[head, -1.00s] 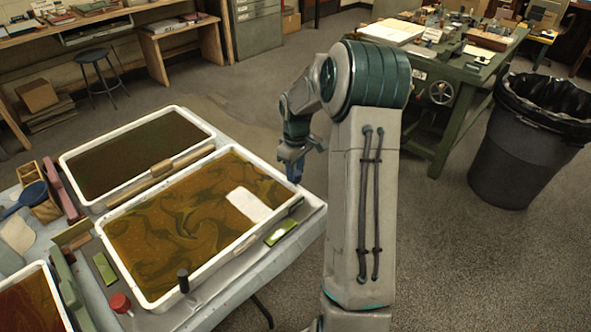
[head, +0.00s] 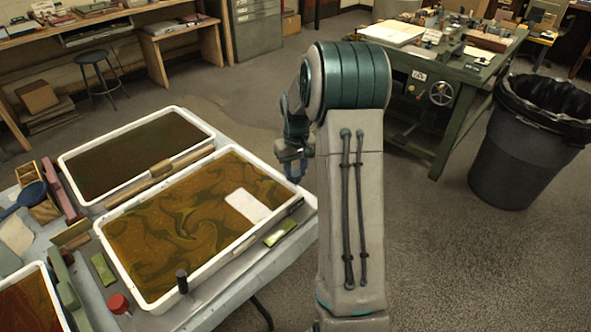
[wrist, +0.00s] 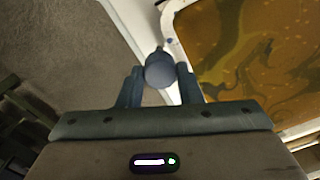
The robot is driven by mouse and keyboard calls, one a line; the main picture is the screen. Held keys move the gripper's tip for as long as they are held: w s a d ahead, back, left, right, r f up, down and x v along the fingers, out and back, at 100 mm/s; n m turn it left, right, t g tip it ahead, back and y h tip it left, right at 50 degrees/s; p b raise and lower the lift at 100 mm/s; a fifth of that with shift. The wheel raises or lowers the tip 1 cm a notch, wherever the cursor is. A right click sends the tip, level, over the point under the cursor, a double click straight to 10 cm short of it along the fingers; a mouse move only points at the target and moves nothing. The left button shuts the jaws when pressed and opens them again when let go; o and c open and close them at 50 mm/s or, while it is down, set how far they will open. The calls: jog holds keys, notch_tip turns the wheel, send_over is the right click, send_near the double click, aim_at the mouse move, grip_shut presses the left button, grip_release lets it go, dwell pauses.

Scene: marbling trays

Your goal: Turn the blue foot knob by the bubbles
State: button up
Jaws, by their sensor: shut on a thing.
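The blue foot knob (wrist: 160,70) shows in the wrist view as a round blue-grey head between my fingers, beside the white tray corner. My gripper (wrist: 160,80) is shut on it, one finger on each side. In the head view my gripper (head: 291,170) points down at the far right corner of the marbled tray (head: 225,258); the knob cannot be made out there. A green level (head: 281,232) lies along the tray's right side and another green level (head: 104,269) lies at its left. Their bubbles are too small to read.
A red knob (head: 118,303) and a dark upright handle (head: 182,281) stand at the tray's near corner. A white sheet (head: 247,206) lies in the marbled bath. A second tray (head: 70,158) sits behind. Floor to the right is clear up to a bin (head: 530,150).

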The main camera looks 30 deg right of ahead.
aim_at(296, 173)
jog(key=shift+r, duration=0.1)
jog(key=o, duration=1)
notch_tip(296, 173, up, 14)
jog(key=shift+d+f, duration=0.1)
jog(key=shift+d, duration=0.05)
